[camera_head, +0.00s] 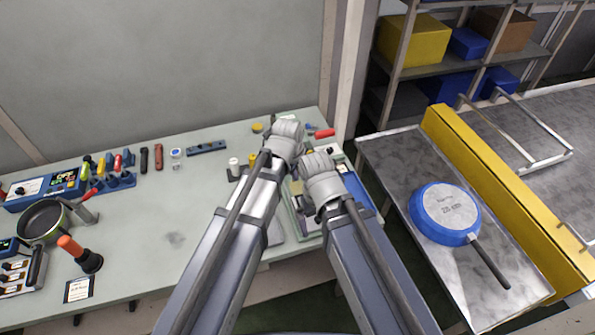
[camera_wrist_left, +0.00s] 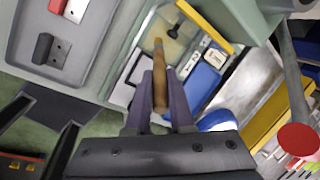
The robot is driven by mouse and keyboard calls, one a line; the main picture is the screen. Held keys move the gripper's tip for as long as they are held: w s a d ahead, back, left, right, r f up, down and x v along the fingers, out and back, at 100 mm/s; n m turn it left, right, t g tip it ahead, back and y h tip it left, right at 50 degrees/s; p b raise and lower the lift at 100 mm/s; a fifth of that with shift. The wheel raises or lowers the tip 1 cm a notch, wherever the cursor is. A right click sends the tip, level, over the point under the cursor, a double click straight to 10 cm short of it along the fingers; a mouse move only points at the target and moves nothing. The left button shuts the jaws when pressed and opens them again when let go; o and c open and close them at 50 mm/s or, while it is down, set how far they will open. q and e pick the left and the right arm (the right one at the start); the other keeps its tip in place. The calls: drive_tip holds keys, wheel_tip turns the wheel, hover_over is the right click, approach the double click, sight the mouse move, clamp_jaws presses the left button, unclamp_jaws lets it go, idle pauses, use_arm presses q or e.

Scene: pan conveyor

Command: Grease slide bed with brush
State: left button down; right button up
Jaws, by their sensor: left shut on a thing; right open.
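The slide bed appears to be the grey metal plate (camera_head: 385,150) at the right, with a blue pan (camera_head: 447,213) lying on it; a grey metal strip (camera_wrist_left: 245,85) shows in the left wrist view. My left gripper (camera_wrist_left: 159,88) is shut on the tan handle of the brush (camera_wrist_left: 160,62). The brush points into a shallow tray with a pale yellow patch (camera_wrist_left: 175,42); I cannot tell whether its tip touches. In the head view my left gripper (camera_head: 285,133) is over the table's right end. My right gripper (camera_head: 320,172) is just below it, open, its fingers mostly hidden.
A yellow rail (camera_head: 510,205) runs along the plate's far side. The table (camera_head: 170,240) holds a dark pan (camera_head: 42,220), an orange-handled tool (camera_head: 78,252) and several small tools at the back. Its middle is clear. Shelves with boxes (camera_head: 415,40) stand behind.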

use_arm(q)
drive_tip(key=shift+f+b, duration=2)
drive_tip(key=shift+f, duration=0.4)
drive_tip(key=shift+f+b, duration=0.75)
drive_tip(key=shift+b, duration=0.05)
drive_tip(key=shift+d, duration=0.1)
drive_tip(key=shift+w+d+r, duration=0.1)
drive_tip(key=shift+w+d, duration=0.2)
drive_tip(key=shift+d, duration=0.4)
drive_tip(key=shift+d, duration=0.1)
drive_tip(key=shift+w+d, duration=0.25)
drive_tip(key=shift+d, duration=0.5)
drive_tip(key=shift+d, duration=0.1)
